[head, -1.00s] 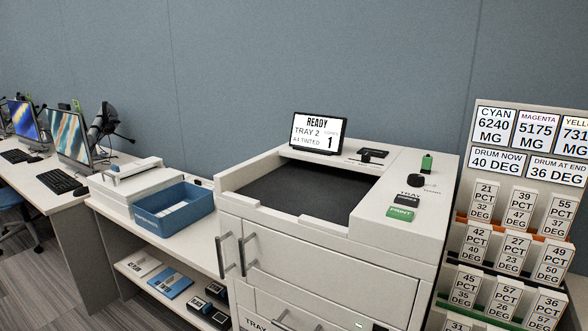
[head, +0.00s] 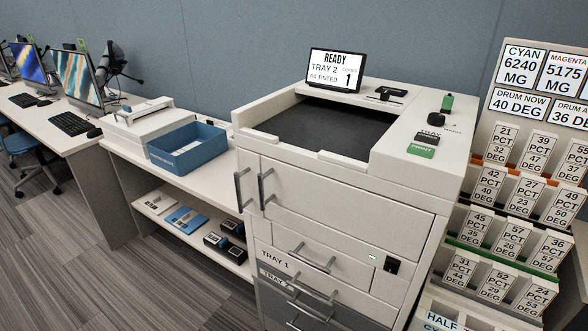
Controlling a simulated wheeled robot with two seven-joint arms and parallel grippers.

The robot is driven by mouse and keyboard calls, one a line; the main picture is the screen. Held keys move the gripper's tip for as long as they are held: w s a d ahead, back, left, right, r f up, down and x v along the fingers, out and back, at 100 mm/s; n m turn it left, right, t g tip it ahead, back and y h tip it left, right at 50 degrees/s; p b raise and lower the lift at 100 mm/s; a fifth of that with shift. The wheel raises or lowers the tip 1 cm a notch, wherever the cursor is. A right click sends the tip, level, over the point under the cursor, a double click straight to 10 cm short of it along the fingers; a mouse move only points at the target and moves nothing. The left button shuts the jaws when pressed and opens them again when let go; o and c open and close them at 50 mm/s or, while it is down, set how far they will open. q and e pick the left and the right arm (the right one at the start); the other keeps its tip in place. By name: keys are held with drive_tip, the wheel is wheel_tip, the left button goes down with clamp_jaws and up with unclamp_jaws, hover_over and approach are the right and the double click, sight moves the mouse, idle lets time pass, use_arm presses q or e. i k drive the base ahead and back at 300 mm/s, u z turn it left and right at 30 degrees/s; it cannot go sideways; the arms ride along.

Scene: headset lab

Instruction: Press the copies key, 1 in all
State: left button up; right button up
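The printer (head: 330,190) stands in the middle of the head view. Its small screen (head: 336,70) reads READY, TRAY 2, A4 TINTED and a large 1 under a small word that looks like COPIES. On the right of its top are a green PRINT key (head: 421,151), a dark TRAY key (head: 429,136), a round black knob (head: 436,118) and an upright green piece (head: 447,103). A flat black key (head: 391,91) lies right of the screen; its label is too small to read, so I cannot tell if it is the copies key. Neither gripper is in view.
A blue bin (head: 188,147) and a white machine (head: 146,121) stand on the counter at left. Trays with handles (head: 318,262) are in the printer's front. A rack of number cards (head: 530,190) stands close on the right. Grey floor (head: 60,250) is open at lower left.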

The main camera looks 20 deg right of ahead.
sight(429, 138)
drive_tip(key=u, duration=0.5)
drive_tip(key=k, duration=0.8)
drive_tip(key=z, duration=1.3)
drive_tip(key=i, duration=0.5)
